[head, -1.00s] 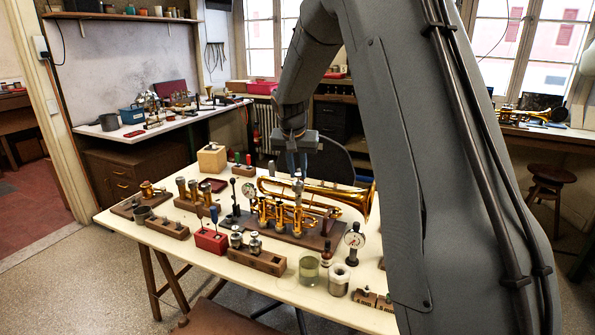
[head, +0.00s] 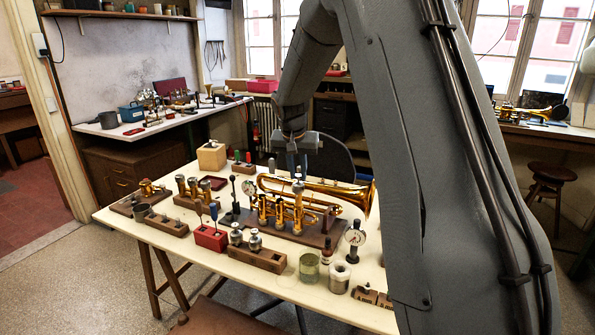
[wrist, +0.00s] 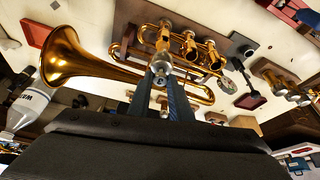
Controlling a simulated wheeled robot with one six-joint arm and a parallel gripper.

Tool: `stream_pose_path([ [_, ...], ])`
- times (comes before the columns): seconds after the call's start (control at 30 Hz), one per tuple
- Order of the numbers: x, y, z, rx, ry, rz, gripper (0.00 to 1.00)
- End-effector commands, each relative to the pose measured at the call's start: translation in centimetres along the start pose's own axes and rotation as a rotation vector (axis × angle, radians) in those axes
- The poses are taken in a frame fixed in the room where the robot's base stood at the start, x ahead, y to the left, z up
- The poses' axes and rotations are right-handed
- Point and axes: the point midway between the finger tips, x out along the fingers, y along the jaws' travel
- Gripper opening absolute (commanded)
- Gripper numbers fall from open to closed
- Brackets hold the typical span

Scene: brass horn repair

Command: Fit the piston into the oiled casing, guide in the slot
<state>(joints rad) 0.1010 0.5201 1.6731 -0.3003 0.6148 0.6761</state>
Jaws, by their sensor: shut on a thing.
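The brass trumpet (head: 345,196) lies on a dark wooden board (head: 262,232) on the table, and it also shows in the wrist view (wrist: 90,68). Its upright gold valve casings (head: 280,214) stand in a row along the board's near side. My gripper (head: 297,176) points down over the rightmost casing (head: 298,216) and is shut on the silver-topped piston (wrist: 160,72). In the wrist view the piston's silver top is between my fingertips, in line with a gold tube. The piston's lower part, its guide and the slot are hidden, so I cannot tell how deep it sits.
Wooden blocks with metal parts (head: 256,257) and a red block (head: 210,238) line the table's front left.

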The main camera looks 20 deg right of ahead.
Motion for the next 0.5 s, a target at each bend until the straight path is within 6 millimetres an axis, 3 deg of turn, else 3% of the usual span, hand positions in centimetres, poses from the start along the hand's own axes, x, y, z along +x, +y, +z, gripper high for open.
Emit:
stream_pose_path([
  [0.5,1.4,0.0,0.6,0.000,0.000,0.000,0.00],
])
